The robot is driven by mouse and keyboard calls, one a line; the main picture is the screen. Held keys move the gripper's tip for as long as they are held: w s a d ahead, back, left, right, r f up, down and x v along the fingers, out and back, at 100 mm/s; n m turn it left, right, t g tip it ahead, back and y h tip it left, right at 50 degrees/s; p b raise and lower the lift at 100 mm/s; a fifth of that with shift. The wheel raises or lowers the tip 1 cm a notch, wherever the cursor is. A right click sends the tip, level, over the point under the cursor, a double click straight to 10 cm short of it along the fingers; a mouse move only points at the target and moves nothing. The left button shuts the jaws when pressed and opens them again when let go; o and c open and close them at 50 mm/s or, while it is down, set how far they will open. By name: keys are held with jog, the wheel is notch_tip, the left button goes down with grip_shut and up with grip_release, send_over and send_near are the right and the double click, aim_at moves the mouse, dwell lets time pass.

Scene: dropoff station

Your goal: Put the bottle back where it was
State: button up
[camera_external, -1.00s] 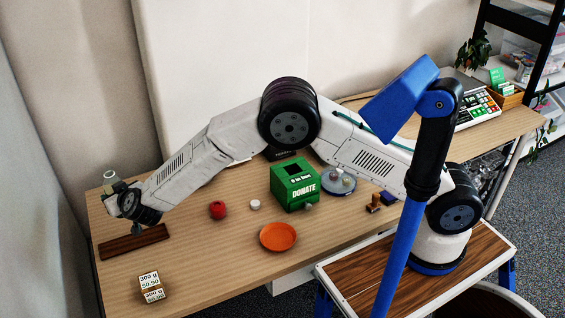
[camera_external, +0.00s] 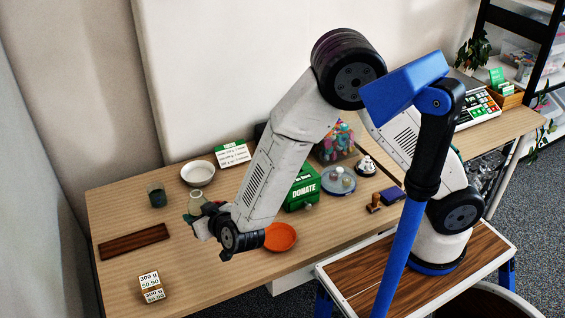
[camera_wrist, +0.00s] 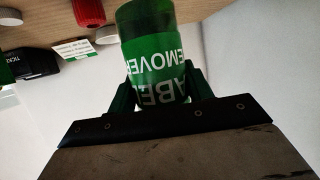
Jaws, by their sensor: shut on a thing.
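The bottle (camera_wrist: 150,62) is green with white "LABEL REMOVER" lettering and fills the top middle of the wrist view. My gripper (camera_wrist: 158,98) is shut on it, with a green finger on each side. In the external view, my gripper (camera_external: 207,222) is over the middle-left of the table. The bottle's pale top (camera_external: 200,200) sticks up there, and its lower part is hidden by my gripper. I cannot tell how far its base is from the table.
A dark jar (camera_external: 156,195), white bowl (camera_external: 198,181) and dark wooden board (camera_external: 133,241) lie left. An orange plate (camera_external: 281,237), green donation box (camera_external: 303,188) and grey-blue dish (camera_external: 339,186) are to the right. Bare tabletop lies front left.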

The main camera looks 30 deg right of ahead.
notch_tip(320, 180, down, 7)
jog(key=shift+f, duration=0.2)
jog(key=shift+f, duration=0.15)
jog(key=o, duration=1.1)
